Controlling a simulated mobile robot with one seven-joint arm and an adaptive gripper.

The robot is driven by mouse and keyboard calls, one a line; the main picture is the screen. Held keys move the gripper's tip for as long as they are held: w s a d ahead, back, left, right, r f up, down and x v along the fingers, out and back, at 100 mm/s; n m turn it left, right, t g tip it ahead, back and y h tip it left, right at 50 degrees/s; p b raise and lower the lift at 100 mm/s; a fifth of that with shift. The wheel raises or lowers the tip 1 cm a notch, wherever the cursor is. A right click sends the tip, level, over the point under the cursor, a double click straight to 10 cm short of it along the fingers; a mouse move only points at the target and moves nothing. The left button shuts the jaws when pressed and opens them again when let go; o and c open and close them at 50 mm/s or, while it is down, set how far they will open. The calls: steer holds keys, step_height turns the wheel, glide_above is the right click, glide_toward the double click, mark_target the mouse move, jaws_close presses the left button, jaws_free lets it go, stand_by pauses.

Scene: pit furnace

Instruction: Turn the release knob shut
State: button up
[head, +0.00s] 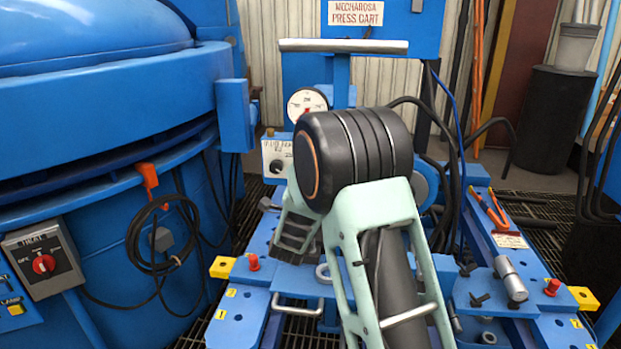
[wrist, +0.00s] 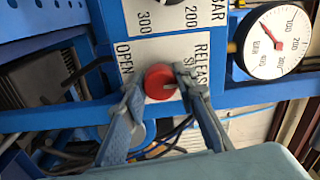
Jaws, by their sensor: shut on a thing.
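The red release knob (wrist: 160,80) sits on a white plate (wrist: 141,52) marked RELEASE, with OPEN on the left and a partly covered word beginning with S on the right, in the wrist view. My gripper (wrist: 161,83) has one finger on each side of the knob and is shut on it. The right fingertip covers part of the plate's lettering. I cannot tell clearly which mark the knob points to. In the head view, my arm hides the knob and my fingers.
A round pressure gauge (wrist: 278,40) is close to the right of the knob; it also shows in the head view (head: 307,103). A blue furnace body (head: 110,110) stands at the left. A grey handle bar (head: 343,46) crosses above the gauge. Cables hang behind the cart.

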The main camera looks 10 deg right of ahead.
steer(key=o, duration=1.2)
steer(key=shift+c, duration=0.2)
steer(key=v, duration=1.2)
steer(key=shift+a, duration=0.1)
